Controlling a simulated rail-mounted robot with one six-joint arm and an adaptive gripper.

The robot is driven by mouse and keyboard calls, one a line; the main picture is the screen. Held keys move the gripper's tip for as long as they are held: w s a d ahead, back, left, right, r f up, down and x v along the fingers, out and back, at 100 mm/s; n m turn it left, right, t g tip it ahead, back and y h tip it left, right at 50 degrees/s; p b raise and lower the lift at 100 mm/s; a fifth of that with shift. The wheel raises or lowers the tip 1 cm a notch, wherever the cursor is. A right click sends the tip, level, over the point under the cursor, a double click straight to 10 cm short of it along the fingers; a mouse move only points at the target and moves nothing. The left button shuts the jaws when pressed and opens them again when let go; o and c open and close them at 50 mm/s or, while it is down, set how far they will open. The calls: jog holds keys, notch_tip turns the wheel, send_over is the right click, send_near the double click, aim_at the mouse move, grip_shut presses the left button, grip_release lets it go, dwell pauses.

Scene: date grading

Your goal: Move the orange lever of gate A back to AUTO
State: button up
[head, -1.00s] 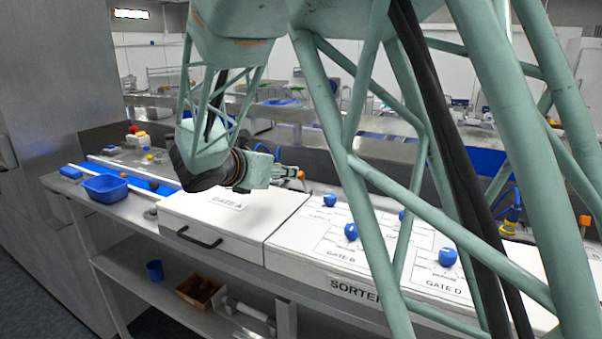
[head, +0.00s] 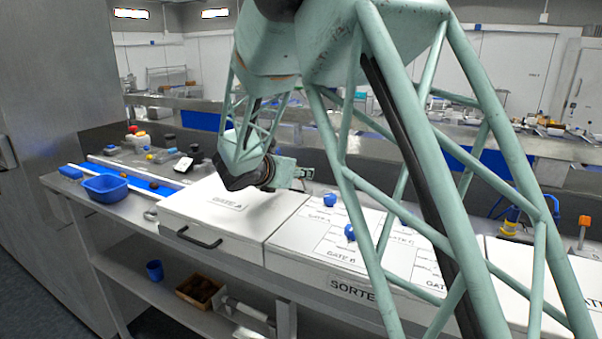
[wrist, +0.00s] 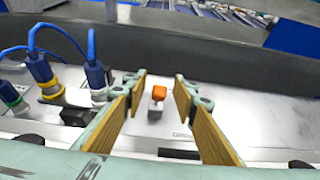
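The orange lever (wrist: 159,93) stands on a small grey block (wrist: 155,112) on the metal surface in the wrist view. It shows between my fingers, and I see no contact with either. A partly hidden label lies to its right; I cannot read it fully. My gripper (wrist: 160,84) is open, its two tan finger pads apart on either side of the lever. In the head view my gripper (head: 306,173) is small, behind the white GATE A cover (head: 265,215). This lever cannot be made out there.
Blue cables with plugs (wrist: 95,75) stand left of the lever in the wrist view. In the head view, blue knobs (head: 330,199) sit on the white panel right of the GATE A cover. Another orange-topped post (head: 584,221) stands far right. A blue basket (head: 105,187) is at left.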

jog(key=shift+w+d+f, duration=0.1)
jog(key=shift+w+d, duration=0.05)
jog(key=shift+w, duration=0.1)
grip_shut()
